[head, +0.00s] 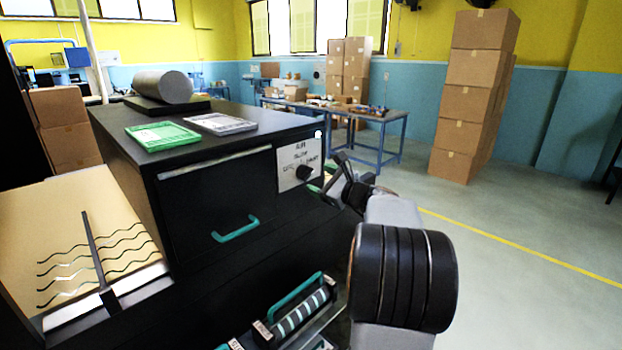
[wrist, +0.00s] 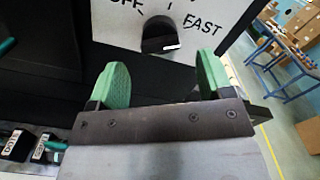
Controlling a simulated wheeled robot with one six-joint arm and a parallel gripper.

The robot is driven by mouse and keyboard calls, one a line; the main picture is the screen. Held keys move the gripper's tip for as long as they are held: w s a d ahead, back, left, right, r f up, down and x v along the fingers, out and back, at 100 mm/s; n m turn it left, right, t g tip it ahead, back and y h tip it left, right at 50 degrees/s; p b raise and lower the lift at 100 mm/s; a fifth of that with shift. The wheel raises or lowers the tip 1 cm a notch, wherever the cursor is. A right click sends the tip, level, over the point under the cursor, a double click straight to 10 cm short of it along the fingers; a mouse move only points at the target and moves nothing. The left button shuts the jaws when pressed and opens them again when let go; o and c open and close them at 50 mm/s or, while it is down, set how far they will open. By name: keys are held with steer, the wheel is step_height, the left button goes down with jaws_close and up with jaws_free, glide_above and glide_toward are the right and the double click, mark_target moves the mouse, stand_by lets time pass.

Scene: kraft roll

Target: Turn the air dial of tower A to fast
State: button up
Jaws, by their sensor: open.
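The black air dial (head: 305,173) sits on a pale panel (head: 290,155) at the right of the black cabinet's front. In the wrist view the dial (wrist: 158,33) is at the top middle, with OFF to its upper left and FAST to its right. A short white mark shows low on its right side; I cannot tell which label the dial points to. My gripper (head: 324,176) is close in front of the panel. In the wrist view its green fingers (wrist: 160,76) are open and empty, spread below the dial, apart from it.
The black cabinet (head: 215,190) has a drawer with a teal handle (head: 236,229). On top lie a green tray (head: 162,135), a grey tray (head: 220,123) and a grey roll (head: 163,87). Stacked boxes (head: 470,95) stand at the back right. The floor at right is clear.

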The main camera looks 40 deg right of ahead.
steer(key=s+d, duration=0.1)
steer(key=s, duration=0.7)
steer(key=shift+d+b, duration=0.2)
steer(key=shift+b, duration=0.15)
